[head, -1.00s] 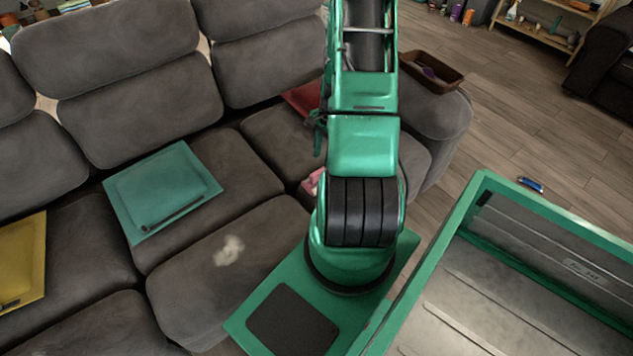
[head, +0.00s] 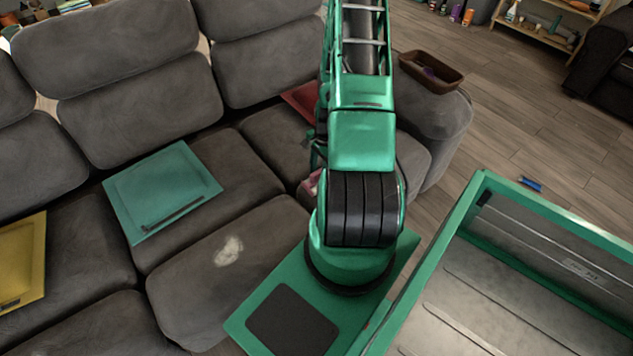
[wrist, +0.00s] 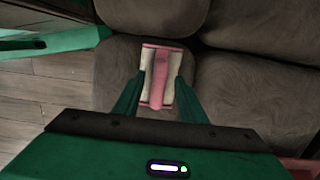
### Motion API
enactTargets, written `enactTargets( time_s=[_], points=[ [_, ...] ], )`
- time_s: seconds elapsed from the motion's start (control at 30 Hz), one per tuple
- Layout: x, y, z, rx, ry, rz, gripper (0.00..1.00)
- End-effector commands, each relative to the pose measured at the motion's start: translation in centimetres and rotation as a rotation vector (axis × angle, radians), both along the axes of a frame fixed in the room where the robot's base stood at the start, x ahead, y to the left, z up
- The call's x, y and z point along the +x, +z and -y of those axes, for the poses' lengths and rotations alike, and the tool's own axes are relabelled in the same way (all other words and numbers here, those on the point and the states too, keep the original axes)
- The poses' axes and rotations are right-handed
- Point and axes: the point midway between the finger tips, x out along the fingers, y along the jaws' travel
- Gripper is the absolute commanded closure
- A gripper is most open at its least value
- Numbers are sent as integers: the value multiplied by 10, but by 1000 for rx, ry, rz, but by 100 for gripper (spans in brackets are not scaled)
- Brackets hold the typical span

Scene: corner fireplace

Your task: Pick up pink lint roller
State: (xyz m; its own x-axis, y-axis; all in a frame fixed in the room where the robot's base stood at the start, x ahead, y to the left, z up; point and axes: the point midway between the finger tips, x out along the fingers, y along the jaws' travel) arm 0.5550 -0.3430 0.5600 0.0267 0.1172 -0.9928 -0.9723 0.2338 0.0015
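A pink and white object (wrist: 160,60), which looks like the pink lint roller, lies on a grey sofa cushion in the wrist view. In the head view a small pink part of it (head: 312,182) shows just left of my arm, which hides the rest. My gripper (wrist: 160,82) is open, with its two green fingers apart. In the wrist view the fingertips appear on either side of the object's near part, and its pink middle shows between them. I cannot tell how high the fingers are above the cushion or whether they touch it.
The grey sofa (head: 225,250) carries a teal folder-like item (head: 165,180), a yellow one (head: 22,255) and a red one (head: 300,97). A brown tray (head: 440,82) sits on the sofa arm. A blue item (head: 530,184) lies on the wood floor.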

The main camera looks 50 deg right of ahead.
Motion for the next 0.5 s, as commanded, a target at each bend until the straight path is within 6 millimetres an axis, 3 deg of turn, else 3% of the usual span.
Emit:
enactTargets(
  time_s=[0.13,0.3,0.5],
  points=[
    [0,0,0,0,0,0,65],
    [0,0,0,0,0,0,100],
    [0,0,0,0,0,0,100]
  ],
)
